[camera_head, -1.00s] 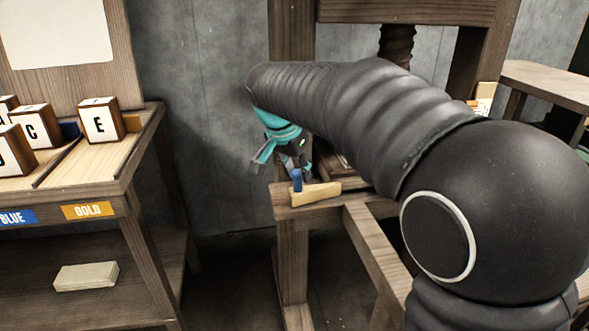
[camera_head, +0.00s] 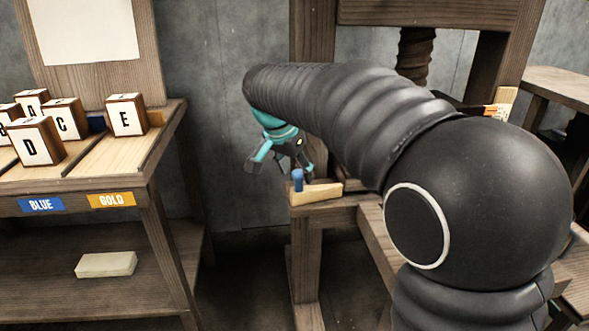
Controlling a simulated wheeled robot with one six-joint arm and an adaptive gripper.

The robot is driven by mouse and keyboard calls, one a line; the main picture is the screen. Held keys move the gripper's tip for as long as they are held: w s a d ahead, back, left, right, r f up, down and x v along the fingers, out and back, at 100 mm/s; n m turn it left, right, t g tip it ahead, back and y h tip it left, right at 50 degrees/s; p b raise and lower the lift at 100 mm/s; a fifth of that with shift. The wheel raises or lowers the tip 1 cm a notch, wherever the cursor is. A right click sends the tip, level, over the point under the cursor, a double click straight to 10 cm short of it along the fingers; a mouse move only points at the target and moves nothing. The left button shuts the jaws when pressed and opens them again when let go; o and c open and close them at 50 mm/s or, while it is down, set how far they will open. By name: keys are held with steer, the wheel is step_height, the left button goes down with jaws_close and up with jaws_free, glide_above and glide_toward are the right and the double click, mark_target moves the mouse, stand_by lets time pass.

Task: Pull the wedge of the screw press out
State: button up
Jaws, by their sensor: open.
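The wedge (camera_head: 317,192) is a pale wooden piece with an upright blue peg (camera_head: 297,180) at its left end. It lies at the left end of the press's lower beam. The screw press (camera_head: 313,45) is a dark wooden frame with a threaded wooden screw (camera_head: 415,57) under its top beam. My gripper (camera_head: 277,169), teal and dark grey, is open and empty, just above and left of the blue peg. It appears apart from the peg. My arm hides much of the press's middle and whatever the wedge's right end meets.
A wooden bench (camera_head: 90,181) stands at the left with several lettered blocks and blue and gold labels. A pale block (camera_head: 106,264) lies on its lower shelf. Another wooden table (camera_head: 552,83) is at the right. Open space lies between bench and press.

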steer(key=shift+r, duration=0.15)
steer(key=v, duration=1.1)
steer(key=shift+s+r, duration=0.2)
steer(key=shift+r, duration=0.1)
steer(key=shift+s+a, duration=0.1)
steer(key=shift+a, duration=0.1)
